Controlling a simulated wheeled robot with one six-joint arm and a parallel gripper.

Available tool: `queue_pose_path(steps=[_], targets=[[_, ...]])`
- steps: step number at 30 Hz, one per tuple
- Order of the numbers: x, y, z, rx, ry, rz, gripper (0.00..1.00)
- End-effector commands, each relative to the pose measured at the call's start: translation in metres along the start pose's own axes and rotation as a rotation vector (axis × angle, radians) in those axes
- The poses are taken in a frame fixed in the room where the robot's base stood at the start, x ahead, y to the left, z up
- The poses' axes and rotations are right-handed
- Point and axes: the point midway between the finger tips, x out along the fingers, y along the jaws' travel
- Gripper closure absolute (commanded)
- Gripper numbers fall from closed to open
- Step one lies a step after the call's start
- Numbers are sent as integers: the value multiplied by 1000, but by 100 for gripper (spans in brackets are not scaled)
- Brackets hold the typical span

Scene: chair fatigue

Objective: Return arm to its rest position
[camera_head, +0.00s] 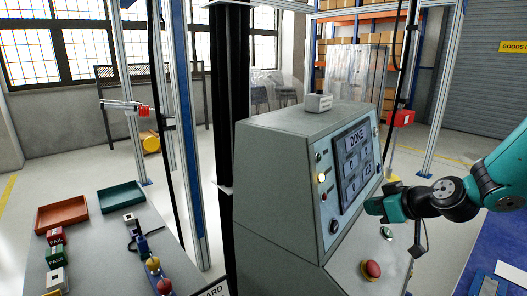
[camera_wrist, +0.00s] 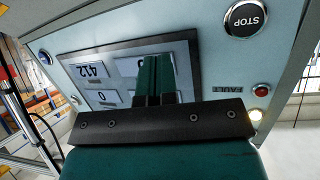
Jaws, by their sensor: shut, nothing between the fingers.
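My teal arm (camera_head: 500,180) reaches in from the right in the head view. My gripper (camera_head: 374,205) is in front of the lower right of the grey control cabinet's face, close to its screen (camera_head: 354,165), which reads DONE. I cannot tell whether it touches the panel. In the wrist view my gripper (camera_wrist: 155,65) has its two teal fingers together with nothing between them. They cover part of the screen (camera_wrist: 95,75), which appears upside down with the numbers 412 and 0.
The cabinet (camera_head: 275,180) carries a red mushroom button (camera_head: 371,269) and a green button (camera_head: 386,232). The wrist view shows a STOP button (camera_wrist: 246,18) and a red fault light (camera_wrist: 261,90). A red tray (camera_head: 62,214) and teal tray (camera_head: 121,196) sit on the left table.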

Motion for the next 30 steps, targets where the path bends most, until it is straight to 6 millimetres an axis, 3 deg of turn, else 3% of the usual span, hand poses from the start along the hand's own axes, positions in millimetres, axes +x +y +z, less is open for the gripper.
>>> queue_pose_path(steps=[1,6,9,12,15,18,30], targets=[[-11,-40,-17,-5,-45,-80,100],[-70,-162,-27,38,-306,-288,100],[-115,-215,-15,61,-472,-337,100],[-156,-248,2,80,-612,-344,100],[-187,-266,18,96,-711,-330,100],[-204,-273,27,107,-767,-313,100],[-209,-275,30,113,-789,-307,100]])
